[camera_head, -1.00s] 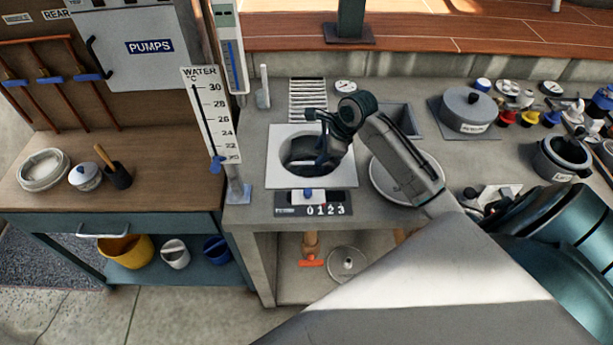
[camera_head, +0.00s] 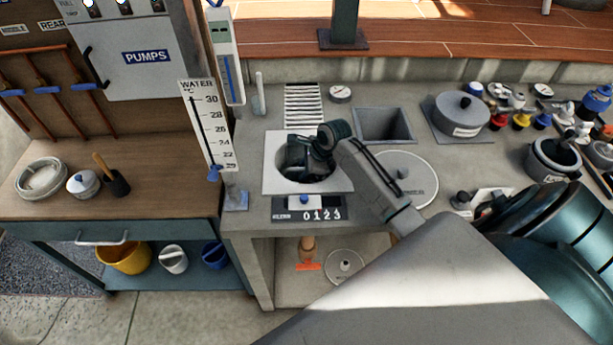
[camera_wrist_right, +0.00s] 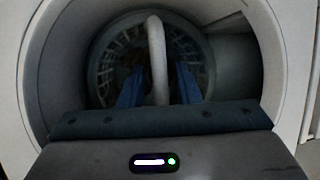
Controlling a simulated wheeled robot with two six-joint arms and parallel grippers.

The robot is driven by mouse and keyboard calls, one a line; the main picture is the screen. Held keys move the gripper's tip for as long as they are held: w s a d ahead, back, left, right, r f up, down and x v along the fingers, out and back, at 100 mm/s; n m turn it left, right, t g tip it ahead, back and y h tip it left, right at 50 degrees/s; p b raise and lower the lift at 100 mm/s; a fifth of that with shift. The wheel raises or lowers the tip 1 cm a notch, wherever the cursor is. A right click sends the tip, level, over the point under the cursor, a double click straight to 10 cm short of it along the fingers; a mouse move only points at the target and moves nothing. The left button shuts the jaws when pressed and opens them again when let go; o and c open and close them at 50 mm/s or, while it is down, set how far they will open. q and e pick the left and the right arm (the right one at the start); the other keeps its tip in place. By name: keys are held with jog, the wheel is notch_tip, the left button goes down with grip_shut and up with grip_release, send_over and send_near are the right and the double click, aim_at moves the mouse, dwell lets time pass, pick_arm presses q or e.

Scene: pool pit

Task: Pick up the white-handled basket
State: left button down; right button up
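The white-handled basket (camera_wrist_right: 112,68) shows in the right wrist view as a round mesh basket down inside a dark round well. Its white handle (camera_wrist_right: 156,60) arches upright across the middle. My right gripper (camera_wrist_right: 158,92) has its two blue fingers on either side of the handle, with a narrow gap on each side, so it looks open around it. In the head view the right gripper (camera_head: 298,160) reaches down into the round opening of a white square frame (camera_head: 274,176). There the wrist hides the basket. My left gripper is not in view.
A round lid (camera_head: 415,170) lies right of the opening, partly behind my arm. A square recess (camera_head: 384,123) and a grey pot (camera_head: 463,108) are further right. A counter plate reading 0123 (camera_head: 317,214) sits in front. A thermometer board (camera_head: 207,125) stands to the left.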

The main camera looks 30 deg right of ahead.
grip_shut()
jog(key=shift+r, duration=0.15)
notch_tip(320, 180, up, 18)
jog(key=b, duration=0.2)
jog(key=shift+b, duration=0.4)
jog(key=shift+r+p, duration=1.1)
jog(key=shift+p, duration=0.8)
